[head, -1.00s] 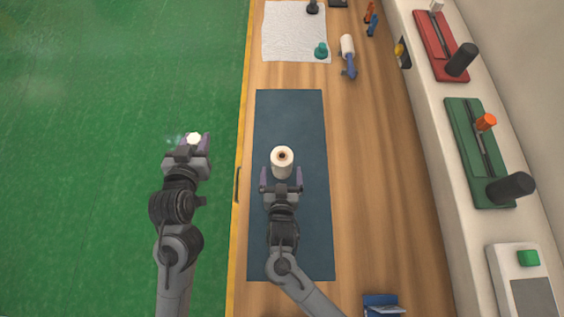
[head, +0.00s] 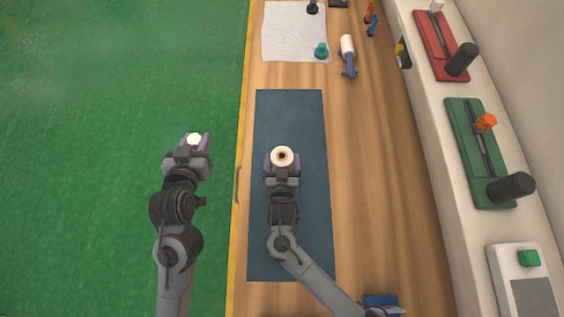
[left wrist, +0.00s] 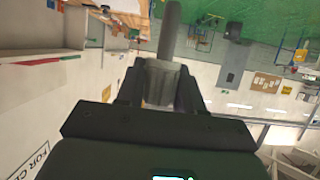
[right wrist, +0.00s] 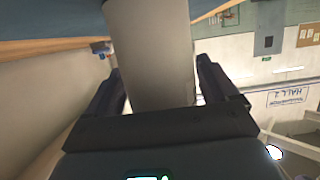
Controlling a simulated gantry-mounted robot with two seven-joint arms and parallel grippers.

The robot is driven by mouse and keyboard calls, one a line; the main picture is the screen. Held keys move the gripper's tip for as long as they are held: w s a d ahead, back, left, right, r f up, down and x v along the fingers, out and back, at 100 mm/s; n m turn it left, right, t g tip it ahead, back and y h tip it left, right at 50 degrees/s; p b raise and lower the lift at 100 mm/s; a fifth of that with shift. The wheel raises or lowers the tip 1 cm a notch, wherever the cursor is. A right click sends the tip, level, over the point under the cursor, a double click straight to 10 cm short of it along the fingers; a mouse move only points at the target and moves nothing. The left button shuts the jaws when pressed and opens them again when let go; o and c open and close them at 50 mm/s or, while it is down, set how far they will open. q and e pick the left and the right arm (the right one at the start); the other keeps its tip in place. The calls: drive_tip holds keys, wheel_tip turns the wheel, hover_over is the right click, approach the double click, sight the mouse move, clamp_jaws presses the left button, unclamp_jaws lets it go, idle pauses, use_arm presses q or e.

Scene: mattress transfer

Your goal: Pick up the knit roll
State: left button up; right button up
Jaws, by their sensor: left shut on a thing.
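The knit roll (head: 282,156) is a pale upright roll with a brown hole in its top, standing on the dark blue mat (head: 300,115). My right gripper (head: 282,163) is at the roll, its fingers on either side of it. In the right wrist view the roll (right wrist: 152,50) stands between the fingers, with a gap showing on the right side. That gripper is open. My left gripper (head: 193,147) is shut on a slim grey rod-like thing (left wrist: 168,35). Its bright pale end shows in the head view, over the green floor left of the table.
A white textured sheet (head: 290,30) and a teal object (head: 321,50) lie at the far end of the wooden table (head: 365,180). A white-and-blue tool (head: 347,55) lies nearby. Red (head: 435,35) and green (head: 470,140) lever units stand on the right ledge. The mat is otherwise clear.

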drive_tip(key=c, duration=0.9)
drive_tip(key=shift+c, duration=0.2)
drive_tip(key=shift+r, duration=0.15)
use_arm(q)
drive_tip(key=shift+r, duration=0.1)
use_arm(e)
drive_tip(key=shift+r, duration=0.55)
use_arm(q)
drive_tip(key=shift+r, duration=0.1)
use_arm(e)
wheel_tip(320, 180, up, 3)
drive_tip(key=shift+f, duration=0.2)
use_arm(q)
drive_tip(key=shift+r+p, duration=0.4)
drive_tip(key=shift+p, duration=0.15)
use_arm(e)
drive_tip(key=s+d+r, duration=0.2)
drive_tip(key=d, duration=0.1)
drive_tip(key=s+d+r, duration=0.2)
drive_tip(key=d, duration=0.1)
drive_tip(key=s+d+r, duration=0.2)
drive_tip(key=d+r, duration=0.1)
drive_tip(key=d, duration=0.1)
use_arm(q)
drive_tip(key=shift+r+p, duration=0.5)
drive_tip(key=shift+f, duration=0.1)
use_arm(e)
hover_over(282, 157)
drive_tip(key=s, duration=0.1)
